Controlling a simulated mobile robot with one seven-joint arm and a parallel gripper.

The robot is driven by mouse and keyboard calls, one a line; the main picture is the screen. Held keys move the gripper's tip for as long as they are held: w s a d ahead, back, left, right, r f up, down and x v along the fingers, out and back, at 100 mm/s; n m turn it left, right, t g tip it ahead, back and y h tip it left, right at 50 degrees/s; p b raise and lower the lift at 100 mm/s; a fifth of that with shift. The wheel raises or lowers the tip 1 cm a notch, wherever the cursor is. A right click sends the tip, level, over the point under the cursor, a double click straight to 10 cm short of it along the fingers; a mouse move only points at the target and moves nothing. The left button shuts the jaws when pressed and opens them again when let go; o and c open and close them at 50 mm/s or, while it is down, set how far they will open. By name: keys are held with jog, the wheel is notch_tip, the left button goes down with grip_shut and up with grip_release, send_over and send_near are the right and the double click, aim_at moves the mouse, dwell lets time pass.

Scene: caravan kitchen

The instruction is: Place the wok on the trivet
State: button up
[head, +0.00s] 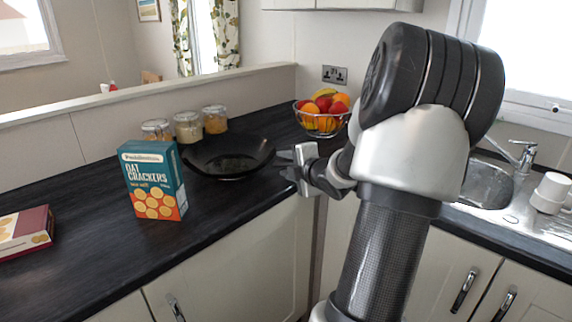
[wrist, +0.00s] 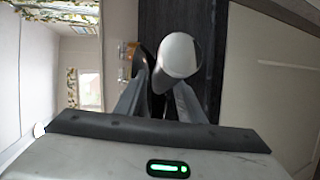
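The black wok (head: 229,156) sits on the dark counter, behind and right of a cracker box that stands close to its left side. My gripper (head: 284,163) is at the wok's right side, its fingertips close to the rim. The fingers are apart; I cannot tell whether they touch the wok. In the wrist view, my gripper (wrist: 160,95) shows two spread fingers with a rounded, dark and bright white shape just beyond them. This may be the glossy wok, but I cannot tell. I cannot make out a trivet in either view.
The upright cracker box (head: 154,182) stands in front of the wok. Several glass jars (head: 188,127) stand behind it, and a fruit bowl (head: 323,113) is at the corner. A red and cream box (head: 24,232) lies at far left. The counter (head: 90,245) between boxes is clear.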

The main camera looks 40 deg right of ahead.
jog(key=shift+r, duration=0.15)
jog(key=p+v, duration=0.3)
jog(key=v, duration=0.9)
